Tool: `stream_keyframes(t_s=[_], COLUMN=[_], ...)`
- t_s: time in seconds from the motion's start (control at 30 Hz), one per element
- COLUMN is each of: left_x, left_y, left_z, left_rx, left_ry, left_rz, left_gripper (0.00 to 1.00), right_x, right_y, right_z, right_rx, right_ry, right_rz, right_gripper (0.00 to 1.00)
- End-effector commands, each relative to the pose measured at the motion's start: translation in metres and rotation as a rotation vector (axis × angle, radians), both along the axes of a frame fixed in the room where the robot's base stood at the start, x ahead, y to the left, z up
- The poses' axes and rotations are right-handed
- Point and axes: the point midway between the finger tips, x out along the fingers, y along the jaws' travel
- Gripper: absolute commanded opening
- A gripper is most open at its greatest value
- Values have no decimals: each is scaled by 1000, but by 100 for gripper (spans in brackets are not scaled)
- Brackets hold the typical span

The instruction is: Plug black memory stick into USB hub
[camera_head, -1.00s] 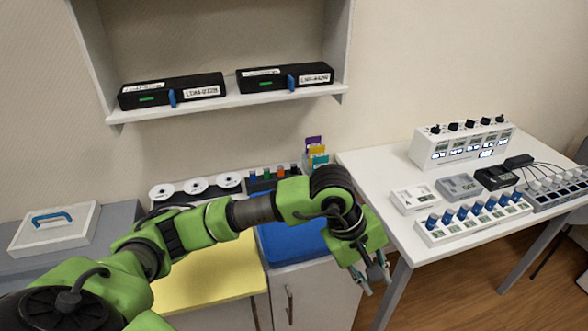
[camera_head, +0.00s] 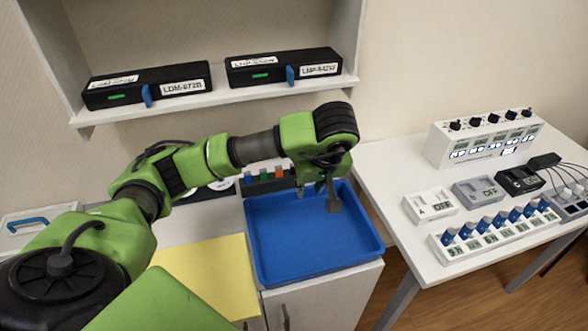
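My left gripper (camera_head: 317,193) hangs fingers-down above the blue tray (camera_head: 290,277), near its back right part. Its two fingers stand apart with nothing visible between them. My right gripper is not in view. I cannot pick out a black memory stick. A small black box with cables (camera_head: 545,160) lies at the right of the white table; it may be the USB hub, but I cannot tell. A black rack with small coloured pieces (camera_head: 264,182) stands behind the tray, partly covered by my arm.
The white table (camera_head: 392,165) carries a white box A (camera_head: 430,205), a grey box (camera_head: 478,191), a black box (camera_head: 519,181), a row of blue-knobbed dials (camera_head: 492,232) and a larger white panel (camera_head: 487,140). Two black labelled cases rest on the shelf (camera_head: 225,100). A yellow mat (camera_head: 208,280) lies left of the tray.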

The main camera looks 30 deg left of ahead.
Motion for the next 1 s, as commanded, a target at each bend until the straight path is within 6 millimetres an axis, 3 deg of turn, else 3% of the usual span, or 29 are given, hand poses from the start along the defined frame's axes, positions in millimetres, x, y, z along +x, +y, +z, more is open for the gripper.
stream_keyframes(t_s=[0.13, 0.37, 0.53, 1.0], left_x=[10, 43, 63, 73], left_y=[13, 51, 74, 84], left_z=[1, 3, 2, 0], left_rx=[0, -2, -1, -2], left_ry=[3, 2, 2, 0], left_rz=[6, 7, 4, 1], left_gripper=[22, 22, 22, 22], right_x=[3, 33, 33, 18], right_y=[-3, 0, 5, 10], right_z=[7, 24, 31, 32], right_rx=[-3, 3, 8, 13], right_ry=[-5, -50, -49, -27], right_rz=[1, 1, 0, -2], right_gripper=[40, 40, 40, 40])
